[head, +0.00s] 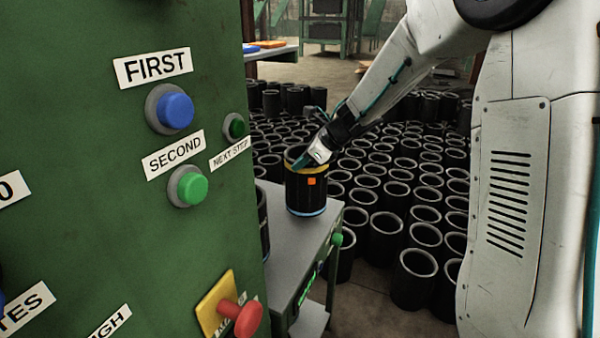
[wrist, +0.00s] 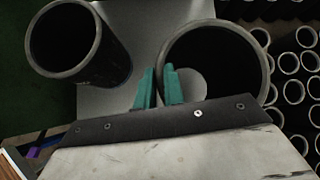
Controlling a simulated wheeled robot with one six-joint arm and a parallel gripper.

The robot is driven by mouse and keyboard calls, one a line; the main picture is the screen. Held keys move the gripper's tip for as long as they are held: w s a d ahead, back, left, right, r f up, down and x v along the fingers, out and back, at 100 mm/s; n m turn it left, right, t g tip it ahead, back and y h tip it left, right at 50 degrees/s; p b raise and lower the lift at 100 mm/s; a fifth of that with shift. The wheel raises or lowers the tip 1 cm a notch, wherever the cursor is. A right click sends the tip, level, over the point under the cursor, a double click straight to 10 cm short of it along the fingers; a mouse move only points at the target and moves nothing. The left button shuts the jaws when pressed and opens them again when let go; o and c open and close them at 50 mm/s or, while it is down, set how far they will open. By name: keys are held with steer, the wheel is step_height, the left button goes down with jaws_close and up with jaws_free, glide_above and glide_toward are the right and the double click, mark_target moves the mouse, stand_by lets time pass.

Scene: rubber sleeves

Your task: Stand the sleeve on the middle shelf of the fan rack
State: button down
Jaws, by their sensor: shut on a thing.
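The sleeve (head: 306,193) is a black upright cylinder with a yellow upper rim, an orange square and a pale blue band at its foot. It is at the end of the grey bench top (head: 290,228); I cannot tell whether its foot touches. My gripper (head: 303,162) is at its upper rim. In the wrist view my gripper's teal fingers (wrist: 159,72) are shut on the left wall of the sleeve (wrist: 263,68), one outside and one inside. Behind it, a green shelved frame (head: 325,28) stands far back; I cannot tell whether it is the fan rack.
A second sleeve (wrist: 62,42) stands to the left on the bench, mostly hidden in the head view. A green cabinet (head: 130,200) with buttons and a red knob (head: 247,319) fills the left. Many black sleeves (head: 390,225) crowd the floor behind and right.

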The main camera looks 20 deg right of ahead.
mark_target(306, 180)
steer(key=shift+w+f, duration=0.3)
steer(key=shift+f, duration=0.6)
steer(key=shift+w+f, duration=0.25)
steer(key=shift+f, duration=0.7)
steer(key=c, duration=1.5)
jaws_free()
steer(key=shift+f, duration=0.1)
